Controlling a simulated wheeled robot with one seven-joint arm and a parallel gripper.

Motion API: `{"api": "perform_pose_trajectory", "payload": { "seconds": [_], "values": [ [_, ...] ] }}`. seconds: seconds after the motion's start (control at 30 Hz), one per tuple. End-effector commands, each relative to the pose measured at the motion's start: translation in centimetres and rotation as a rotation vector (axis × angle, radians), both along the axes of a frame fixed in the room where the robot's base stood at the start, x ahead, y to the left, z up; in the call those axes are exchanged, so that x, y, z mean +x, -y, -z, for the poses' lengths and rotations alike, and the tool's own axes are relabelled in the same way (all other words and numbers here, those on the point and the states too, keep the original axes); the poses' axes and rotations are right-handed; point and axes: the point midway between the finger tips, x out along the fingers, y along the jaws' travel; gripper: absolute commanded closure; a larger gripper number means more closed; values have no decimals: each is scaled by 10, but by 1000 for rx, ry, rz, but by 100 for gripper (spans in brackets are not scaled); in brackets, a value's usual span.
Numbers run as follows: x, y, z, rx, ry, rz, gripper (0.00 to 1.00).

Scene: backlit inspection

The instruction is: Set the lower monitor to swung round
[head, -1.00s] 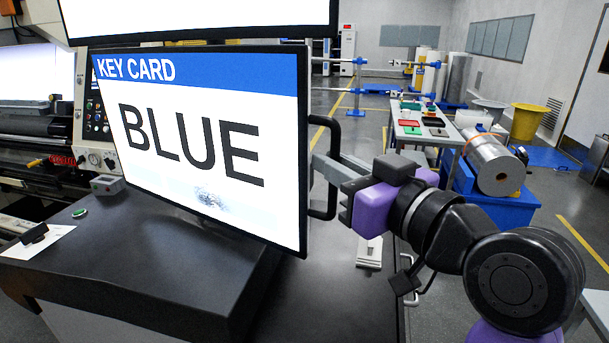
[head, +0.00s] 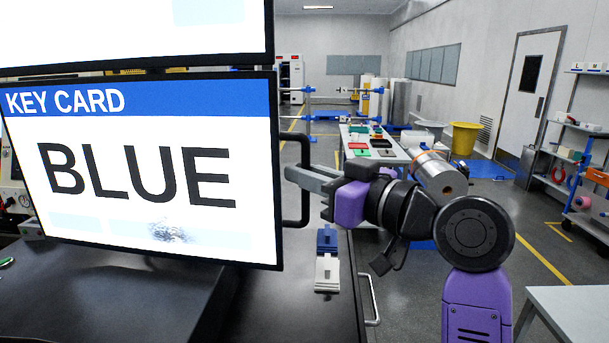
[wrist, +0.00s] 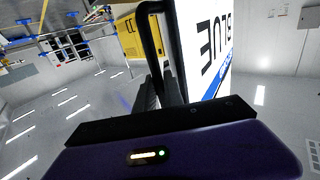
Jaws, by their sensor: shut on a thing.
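The lower monitor (head: 150,215) fills the left of the head view, its screen reading "KEY CARD" and "BLUE". A black bar handle (head: 305,207) stands on its right edge. My gripper (head: 298,175) is shut on this handle, its grey fingers reaching it from the right. In the wrist view the handle (wrist: 149,25) runs up from between the fingers (wrist: 150,95), and the monitor's lit face (wrist: 205,50) is beside it on the right. The fingers hide part of the handle.
An upper monitor (head: 130,30) hangs just above the lower one. A dark bench (head: 285,300) lies below, with a blue tab (head: 326,238) and a white tab (head: 327,273) near its right edge. A table with coloured trays (head: 375,150) stands behind my arm.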

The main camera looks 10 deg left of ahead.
Motion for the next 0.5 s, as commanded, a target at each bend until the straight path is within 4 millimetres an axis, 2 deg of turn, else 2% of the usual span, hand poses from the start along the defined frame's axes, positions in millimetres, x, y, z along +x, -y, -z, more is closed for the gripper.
{"api": "perform_pose_trajectory", "payload": {
  "seconds": [0.07,0.1,0.17,0.5],
  "values": [
    [0,0,-1,1,0,0,100],
    [0,-1,-1,1,0,0,80],
    [0,-1,0,1,-1,-1,68],
    [-2,-2,0,0,0,-4,66]
  ]
}}
